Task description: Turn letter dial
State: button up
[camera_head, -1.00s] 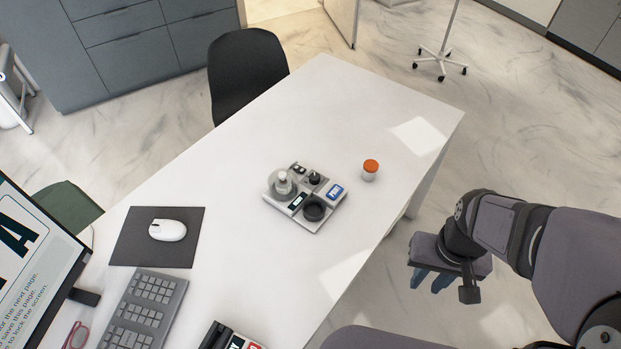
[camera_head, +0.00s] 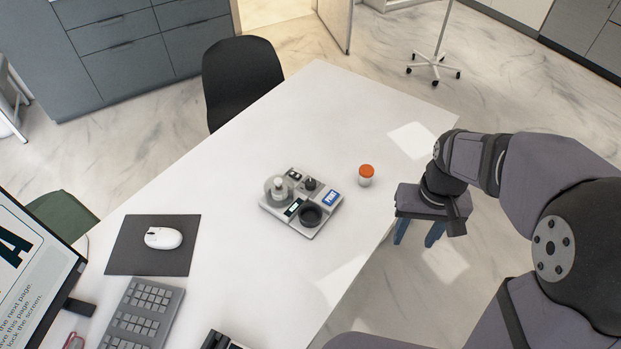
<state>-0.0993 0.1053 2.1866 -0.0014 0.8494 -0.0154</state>
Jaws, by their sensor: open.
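A grey device (camera_head: 275,217) sits on the white table near its right edge. It carries a round clear-topped dial (camera_head: 279,188) at its left, a small black knob (camera_head: 310,184) at its back, a black ring-shaped part (camera_head: 310,214) at its front, a small green display (camera_head: 293,207) and a blue PRINT button (camera_head: 332,198). I cannot tell the dial's letters at this size. My gripper (camera_head: 416,233) is open and empty, its blue fingers pointing down. It hangs beyond the table's right edge, to the right of the device and apart from it.
An orange-capped bottle (camera_head: 366,176) stands on the table between the device and my gripper. A mouse (camera_head: 163,238), a mat (camera_head: 128,262), a keyboard (camera_head: 146,321) and a monitor (camera_head: 30,275) are at the left. The table's far part is clear.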

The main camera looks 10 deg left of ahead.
jog(key=w+a+n, duration=0.1)
jog(key=w+a, duration=0.5)
jog(key=w, duration=0.4)
jog(key=n, duration=0.4)
send_near(310, 182)
jog(key=shift+d+f+b, duration=0.3)
jog(key=shift+d+f, duration=0.05)
jog(key=shift+d, duration=0.15)
jog(key=shift+a+f+n, duration=0.15)
jog(key=shift+a+n, duration=0.15)
jog(key=shift+a, duration=0.2)
jog(key=shift+d+f+p, duration=0.1)
jog(key=shift+f+p, duration=0.7)
jog(key=shift+f, duration=2.85)
jog(key=c, duration=1)
